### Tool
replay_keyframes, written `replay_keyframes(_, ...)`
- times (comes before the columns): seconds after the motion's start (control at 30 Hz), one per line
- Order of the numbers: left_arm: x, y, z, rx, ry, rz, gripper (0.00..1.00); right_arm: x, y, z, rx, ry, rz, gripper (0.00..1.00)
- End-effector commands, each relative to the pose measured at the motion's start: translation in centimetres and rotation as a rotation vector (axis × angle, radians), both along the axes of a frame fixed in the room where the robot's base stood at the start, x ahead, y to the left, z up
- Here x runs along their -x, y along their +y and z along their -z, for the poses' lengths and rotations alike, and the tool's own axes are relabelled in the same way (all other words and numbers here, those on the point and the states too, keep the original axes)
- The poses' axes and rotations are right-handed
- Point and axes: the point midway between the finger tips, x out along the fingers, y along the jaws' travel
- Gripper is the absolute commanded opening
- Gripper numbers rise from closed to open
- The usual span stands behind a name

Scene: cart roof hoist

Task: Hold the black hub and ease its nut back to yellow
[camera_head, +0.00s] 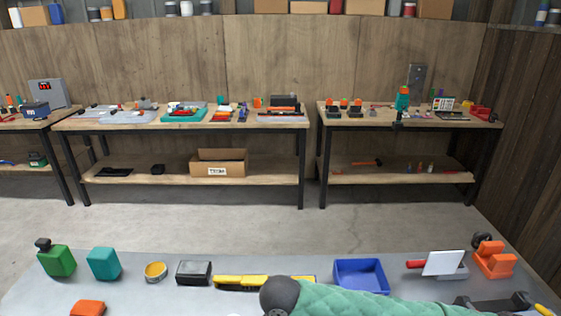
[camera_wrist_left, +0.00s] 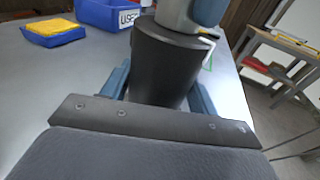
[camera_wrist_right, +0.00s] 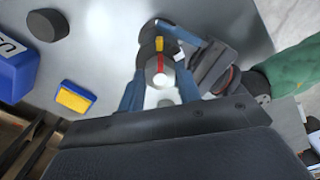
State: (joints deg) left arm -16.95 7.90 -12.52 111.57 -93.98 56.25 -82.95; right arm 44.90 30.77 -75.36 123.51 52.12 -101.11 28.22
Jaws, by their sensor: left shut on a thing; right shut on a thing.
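In the right wrist view the black hub (camera_wrist_right: 147,40) sits above the silver-ended nut (camera_wrist_right: 160,82). A yellow mark (camera_wrist_right: 159,43) shows on the hub side and a red stripe (camera_wrist_right: 161,63) runs just below it, roughly in line; their exact offset is too small to tell. My right gripper (camera_wrist_right: 160,74) has its blue fingers on either side of the nut and is shut on it. My left gripper (camera_wrist_left: 160,88) is shut on the hub; a large dark tapered body stands between its blue fingers and hides the contact. Neither gripper shows clearly in the head view.
A blue bin (camera_head: 361,276), a yellow item (camera_head: 240,282), a green bottle (camera_head: 57,260) and an orange clamp (camera_head: 494,259) lie on the grey table (camera_head: 210,305). A green quilted thing (camera_head: 370,303) fills the front right. Workbenches (camera_head: 180,121) stand at the back.

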Motion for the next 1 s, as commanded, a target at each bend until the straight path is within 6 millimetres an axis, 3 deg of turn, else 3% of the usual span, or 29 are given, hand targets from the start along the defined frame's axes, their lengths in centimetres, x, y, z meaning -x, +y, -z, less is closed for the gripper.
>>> replay_keyframes(0.03, 0.0, 0.0, 0.0, 0.000, 0.000, 0.000, 0.38, -0.1, 0.0, 0.0, 0.001, -0.002, -0.031, 0.15)
replay_keyframes(0.07, 0.0, 0.0, 0.0, -0.001, 0.000, 0.000, 0.38, -0.1, 0.0, 0.0, 0.001, -0.001, -0.026, 0.40)
replay_keyframes(0.17, 0.0, 0.0, 0.0, 0.000, 0.000, 0.000, 0.38, 0.0, 0.0, 0.0, 0.001, -0.001, -0.024, 0.56)
replay_keyframes(0.57, 0.0, 0.0, 0.0, -0.001, 0.000, 0.000, 0.38, 0.0, 0.0, -0.5, -0.001, -0.001, -0.023, 0.56)
replay_keyframes(1.0, 0.0, 0.0, 0.0, 0.000, 0.000, 0.000, 0.38, 0.0, 0.0, -3.9, -0.001, 0.000, -0.024, 0.56)
